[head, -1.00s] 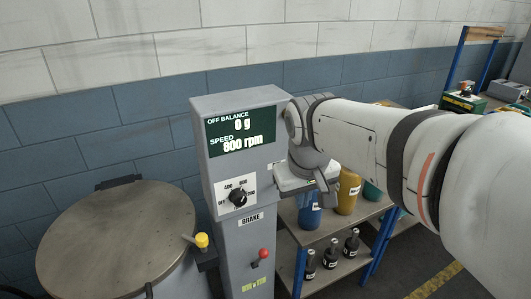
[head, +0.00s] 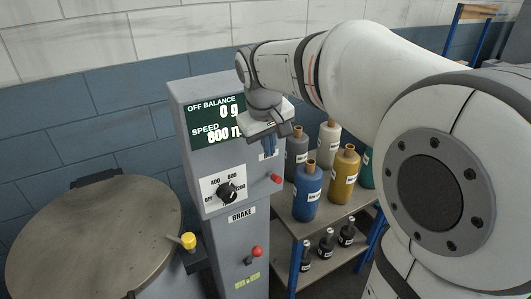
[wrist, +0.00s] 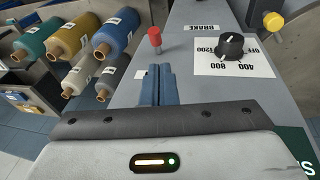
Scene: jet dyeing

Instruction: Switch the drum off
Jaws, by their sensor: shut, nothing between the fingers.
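The drum (head: 95,250) stands at the left with its round lid down. Beside it is a grey control column with a screen (head: 212,107) reading off balance 0 g; its speed line is partly covered by my gripper. Below is a black rotary knob (head: 227,192) on a white dial plate, also in the wrist view (wrist: 232,45). The dial carries OFF, 400, 800 and 1200; the knob's pale mark seems to face 800. My gripper (head: 269,145) is shut and empty, in front of the column, above and right of the knob. Its blue fingers (wrist: 157,84) touch nothing visible.
A red-tipped brake lever (head: 257,252) is lower on the column, a yellow-topped handle (head: 188,241) by the drum. A shelf (head: 325,220) with bottles and cones stands close on the right.

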